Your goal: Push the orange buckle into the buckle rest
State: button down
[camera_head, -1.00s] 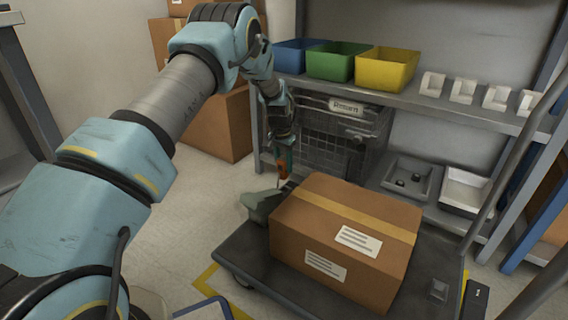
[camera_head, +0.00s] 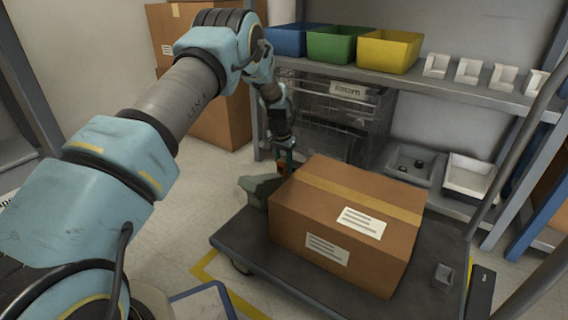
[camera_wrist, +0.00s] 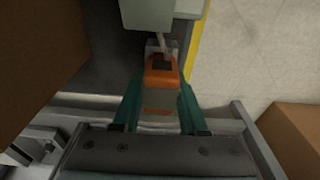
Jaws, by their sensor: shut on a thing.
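The orange buckle (camera_wrist: 161,73) is between the teal fingers of my gripper (camera_wrist: 160,92), which is shut on it. A thin pale strap or stem leads from the buckle toward a grey-green block (camera_wrist: 160,10). In the head view my gripper (camera_head: 285,160) and the orange buckle (camera_head: 282,169) are low beside the box's far left corner, just above the grey-green block (camera_head: 260,188). A small grey holder (camera_head: 443,276) at the trolley's right end may be the buckle rest; I cannot tell for sure.
A large taped carton (camera_head: 340,230) fills most of the dark trolley (camera_head: 262,255), close to my gripper's right. A shelf with coloured bins (camera_head: 388,50) and a wire basket (camera_head: 340,125) stands behind. Floor at the left is free.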

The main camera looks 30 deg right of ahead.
jog(key=shift+f, duration=0.25)
jog(key=shift+c, duration=1.8)
grip_release()
jog(key=r+p, duration=0.1)
jog(key=r, duration=0.2)
jog(key=r+p, duration=0.2)
jog(key=r, duration=0.2)
jog(key=a+r+p, duration=0.1)
jog(key=r, duration=0.2)
jog(key=shift+s+a+r+p, duration=0.1)
jog(key=shift+s+r+p, duration=0.2)
jog(key=shift+r, duration=0.05)
